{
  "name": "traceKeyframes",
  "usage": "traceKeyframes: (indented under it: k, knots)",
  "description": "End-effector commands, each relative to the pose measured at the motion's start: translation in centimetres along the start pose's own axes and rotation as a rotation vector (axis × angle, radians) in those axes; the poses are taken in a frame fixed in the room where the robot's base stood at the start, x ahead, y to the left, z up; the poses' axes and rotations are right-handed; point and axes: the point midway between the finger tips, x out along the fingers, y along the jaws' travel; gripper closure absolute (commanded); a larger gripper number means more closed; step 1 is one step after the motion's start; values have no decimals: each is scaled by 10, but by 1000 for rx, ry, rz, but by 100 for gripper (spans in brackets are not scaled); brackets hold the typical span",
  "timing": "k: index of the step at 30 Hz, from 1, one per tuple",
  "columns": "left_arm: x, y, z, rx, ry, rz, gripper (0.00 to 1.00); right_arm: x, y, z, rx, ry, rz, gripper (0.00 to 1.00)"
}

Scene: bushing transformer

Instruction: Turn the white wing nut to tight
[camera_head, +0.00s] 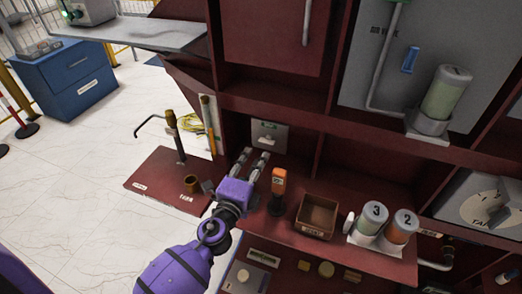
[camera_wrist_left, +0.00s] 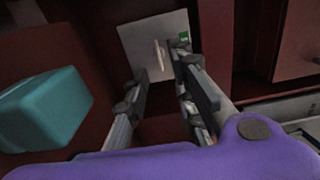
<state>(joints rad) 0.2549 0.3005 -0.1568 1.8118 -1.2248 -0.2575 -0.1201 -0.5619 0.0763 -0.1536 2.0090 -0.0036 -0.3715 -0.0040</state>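The white wing nut (camera_wrist_left: 158,55) shows as a thin, upright white piece on a light grey plate with a small green label in the left wrist view. My left gripper (camera_head: 256,156) reaches toward the plate from the front. Its two fingers (camera_wrist_left: 162,78) are apart with nothing between them. The wing nut lies beyond the gap, apparently untouched. My right gripper is not in view.
A teal block (camera_wrist_left: 45,108) is close on the left in the wrist view. Right of my gripper stand an orange-topped tool (camera_head: 278,188), a brown open box (camera_head: 316,216) and numbered canisters (camera_head: 372,218). A post (camera_head: 173,128) stands left. Red bay walls flank the plate.

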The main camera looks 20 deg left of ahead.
Motion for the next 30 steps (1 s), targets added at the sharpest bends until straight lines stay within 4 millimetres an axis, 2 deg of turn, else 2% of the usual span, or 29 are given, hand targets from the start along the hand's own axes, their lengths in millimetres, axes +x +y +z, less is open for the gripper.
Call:
traceKeyframes:
  k: [3, 9, 25, 28, 30]
  knots:
    - [-21, 0, 0, -2, -1, 1, 77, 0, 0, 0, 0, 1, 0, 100]
    - [-37, -1, 0, -1, -1, -1, 77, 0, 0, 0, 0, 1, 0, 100]
    - [-39, -1, 0, -1, -2, -1, 77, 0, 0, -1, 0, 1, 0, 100]
    - [-47, 3, 10, -40, -39, 15, 77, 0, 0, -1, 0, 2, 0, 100]
    - [-62, 11, 25, -111, -108, 48, 77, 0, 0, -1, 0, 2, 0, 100]
